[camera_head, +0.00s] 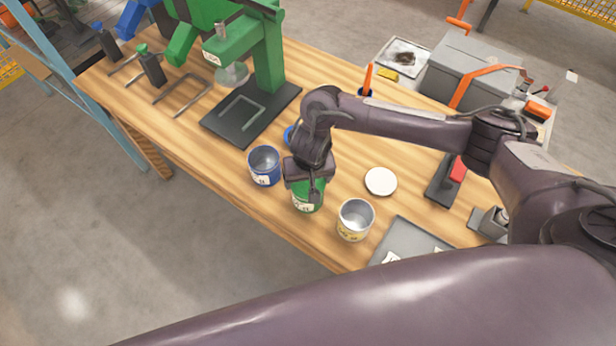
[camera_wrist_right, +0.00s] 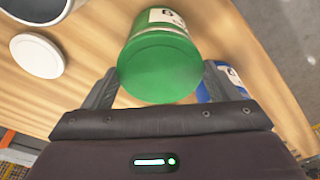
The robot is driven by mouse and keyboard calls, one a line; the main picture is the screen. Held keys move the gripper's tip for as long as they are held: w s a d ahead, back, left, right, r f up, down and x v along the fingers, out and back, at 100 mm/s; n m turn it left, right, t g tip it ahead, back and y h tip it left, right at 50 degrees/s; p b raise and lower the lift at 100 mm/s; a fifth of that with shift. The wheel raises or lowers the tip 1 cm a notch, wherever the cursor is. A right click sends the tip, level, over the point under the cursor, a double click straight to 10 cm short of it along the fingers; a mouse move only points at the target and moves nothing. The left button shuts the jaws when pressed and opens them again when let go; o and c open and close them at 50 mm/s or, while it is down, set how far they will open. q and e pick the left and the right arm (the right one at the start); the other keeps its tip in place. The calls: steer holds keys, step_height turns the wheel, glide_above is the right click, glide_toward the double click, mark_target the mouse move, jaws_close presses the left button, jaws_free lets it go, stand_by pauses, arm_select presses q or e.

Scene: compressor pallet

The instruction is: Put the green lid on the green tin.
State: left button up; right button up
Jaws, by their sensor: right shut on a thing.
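The green tin (camera_head: 308,196) stands upright near the table's front edge, with a white label on its side. It also shows in the right wrist view (camera_wrist_right: 163,17). My right gripper (camera_head: 309,186) is directly over the tin and hides much of its top. The round green lid (camera_wrist_right: 160,70) is between its fingers, in line with the tin and covering its mouth from this angle. The gripper is shut on the lid. I cannot tell whether the lid is fully seated or slightly above the rim. My left gripper is out of view.
An open blue tin (camera_head: 264,167) stands close left, and an open white-and-yellow tin (camera_head: 355,219) close right. A white lid (camera_head: 380,181) lies behind. A grey tray (camera_head: 420,238) is at front right. A green drill press on a dark base (camera_head: 225,124) stands back left.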

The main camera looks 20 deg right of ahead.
steer(key=shift+f+p, duration=0.15)
steer(key=shift+p, duration=0.25)
stand_by(0.5)
steer(key=o, duration=0.9)
step_height(320, 180, up, 5)
steer(key=p, duration=0.6)
steer(key=shift+r, duration=1)
